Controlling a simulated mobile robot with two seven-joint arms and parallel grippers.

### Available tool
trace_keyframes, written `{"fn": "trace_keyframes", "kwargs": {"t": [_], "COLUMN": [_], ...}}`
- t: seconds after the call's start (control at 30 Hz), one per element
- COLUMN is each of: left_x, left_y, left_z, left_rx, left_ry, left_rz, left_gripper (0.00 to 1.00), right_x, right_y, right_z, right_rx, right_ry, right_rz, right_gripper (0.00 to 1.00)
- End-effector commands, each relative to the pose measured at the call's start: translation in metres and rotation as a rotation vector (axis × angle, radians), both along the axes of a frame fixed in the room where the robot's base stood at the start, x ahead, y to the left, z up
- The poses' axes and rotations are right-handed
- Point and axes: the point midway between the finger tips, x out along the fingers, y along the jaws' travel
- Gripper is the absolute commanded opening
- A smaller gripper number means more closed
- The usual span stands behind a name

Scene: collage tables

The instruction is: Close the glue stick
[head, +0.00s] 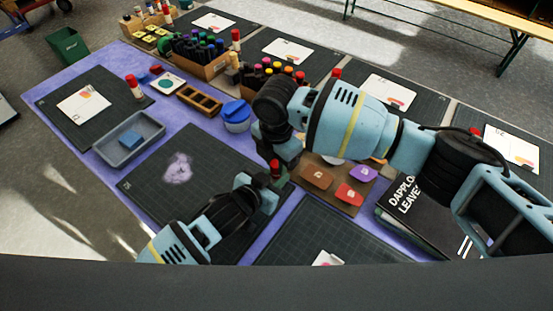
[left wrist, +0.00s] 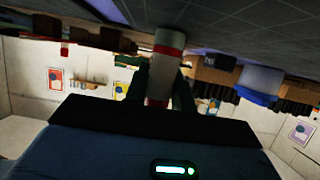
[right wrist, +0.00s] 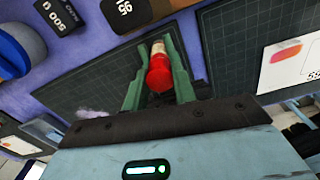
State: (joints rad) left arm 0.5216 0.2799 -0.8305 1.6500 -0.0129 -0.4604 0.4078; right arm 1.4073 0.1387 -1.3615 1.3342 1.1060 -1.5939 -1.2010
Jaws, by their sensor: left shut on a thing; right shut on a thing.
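The glue stick (left wrist: 166,72), a white tube with red bands, is held between the fingers of my left gripper (head: 264,186) above the near middle mat. My right gripper (head: 279,160) comes from above and is shut on the red cap (right wrist: 158,74). The red cap also shows in the head view (head: 275,167). In the right wrist view the cap is between the green fingers, with the pale tube in line beyond it. The two grippers are very close together. Fingers hide the joint, so I cannot tell whether the cap is fully seated.
A grey tray (head: 128,153) holds a blue block. A blue-lidded tub (head: 236,115), colored pads (head: 349,194) and a dark book (head: 410,225) lie around my arms. Marker boxes stand farther back.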

Motion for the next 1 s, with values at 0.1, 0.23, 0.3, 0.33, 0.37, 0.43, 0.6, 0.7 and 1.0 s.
{"fn": "trace_keyframes", "kwargs": {"t": [0.1, 0.23, 0.3, 0.33, 0.37, 0.43, 0.6, 0.7, 1.0], "left_x": [-0.0001, -0.0001, -0.0001, -0.0001, -0.0001, -0.0001, -0.0001, -0.0001, -0.0001], "left_y": [0.0001, 0.0001, 0.0001, 0.0001, 0.0001, 0.0001, 0.0001, 0.0001, 0.0001], "left_z": [-0.0003, -0.0004, -0.0004, -0.0004, -0.0004, -0.0004, -0.0004, -0.0004, -0.0004], "left_rx": [0.001, 0.001, 0.001, 0.001, 0.001, 0.001, 0.001, 0.001, 0.001], "left_ry": [0.001, 0.001, 0.001, 0.001, 0.001, 0.001, 0.001, 0.001, 0.001], "left_rz": [0.000, 0.000, 0.000, 0.000, 0.000, 0.000, 0.000, 0.000, 0.000], "left_gripper": [0.00, 0.00, 0.00, 0.00, 0.00, 0.00, 0.00, 0.00, 0.00], "right_x": [-0.0001, -0.0001, -0.0001, -0.0001, -0.0001, -0.0001, -0.0001, -0.0001, 0.0000], "right_y": [0.0001, 0.0001, 0.0001, 0.0001, 0.0001, 0.0001, 0.0002, 0.0002, 0.0001], "right_z": [-0.0024, -0.0046, -0.0058, -0.0063, -0.0068, -0.0079, -0.0101, -0.0100, -0.0099], "right_rx": [0.001, 0.001, 0.001, 0.001, 0.001, 0.001, 0.001, 0.001, 0.000], "right_ry": [0.001, 0.001, 0.001, 0.001, 0.001, 0.001, 0.001, 0.001, 0.000], "right_rz": [0.000, 0.000, -0.001, -0.001, -0.001, -0.001, -0.001, -0.001, 0.000], "right_gripper": [0.03, 0.03, 0.03, 0.03, 0.03, 0.03, 0.30, 0.43, 0.52]}}
